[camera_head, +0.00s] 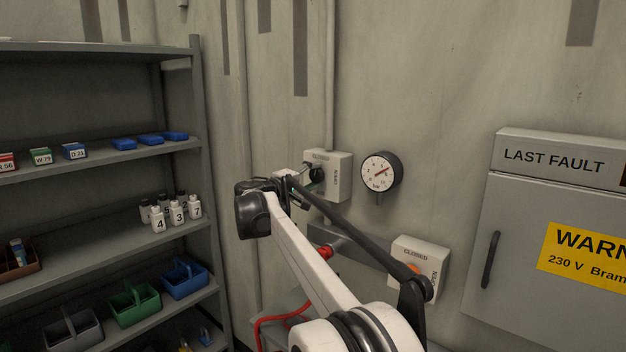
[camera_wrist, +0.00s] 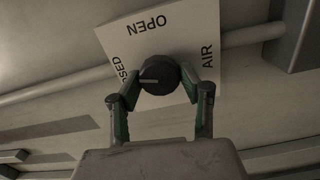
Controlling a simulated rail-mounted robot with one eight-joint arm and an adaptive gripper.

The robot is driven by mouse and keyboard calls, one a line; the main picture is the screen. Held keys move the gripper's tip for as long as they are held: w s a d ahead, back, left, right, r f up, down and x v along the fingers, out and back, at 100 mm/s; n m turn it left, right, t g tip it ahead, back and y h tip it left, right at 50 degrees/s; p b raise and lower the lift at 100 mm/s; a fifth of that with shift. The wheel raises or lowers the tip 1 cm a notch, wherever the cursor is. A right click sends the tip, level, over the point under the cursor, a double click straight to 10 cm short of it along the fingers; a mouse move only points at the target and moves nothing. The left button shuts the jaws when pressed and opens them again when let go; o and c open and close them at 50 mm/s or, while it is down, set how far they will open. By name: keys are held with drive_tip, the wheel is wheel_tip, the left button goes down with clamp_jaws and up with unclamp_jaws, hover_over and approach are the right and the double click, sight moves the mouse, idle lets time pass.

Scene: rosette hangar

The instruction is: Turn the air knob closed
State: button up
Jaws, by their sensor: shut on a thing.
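The black round air knob (camera_wrist: 159,75) sits on a white plate (camera_wrist: 207,25) in the wrist view. The plate is marked OPEN at the top, CLOSED at the left and AIR at the right. The knob's pale pointer line points left, to the CLOSED side. My gripper (camera_wrist: 158,85) is shut on the knob, a green-padded finger on each side. In the head view the knob (camera_head: 317,175) shows on its wall box (camera_head: 342,168), with my gripper (camera_head: 308,177) at it from the left. My gripper partly hides the knob and the box's left side.
A round bar gauge (camera_head: 381,172) is right of the box. A second box (camera_head: 421,261) marked CLOSED and OPEN is lower right, partly behind my arm. A shelf rack (camera_head: 207,200) with bottles and bins stands left. A grey cabinet (camera_head: 545,235) is at the right.

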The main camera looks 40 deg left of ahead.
drive_tip(key=shift+n, duration=1.6)
drive_tip(key=o, duration=1.1)
drive_tip(key=shift+o, duration=0.2)
drive_tip(key=s, duration=1.2)
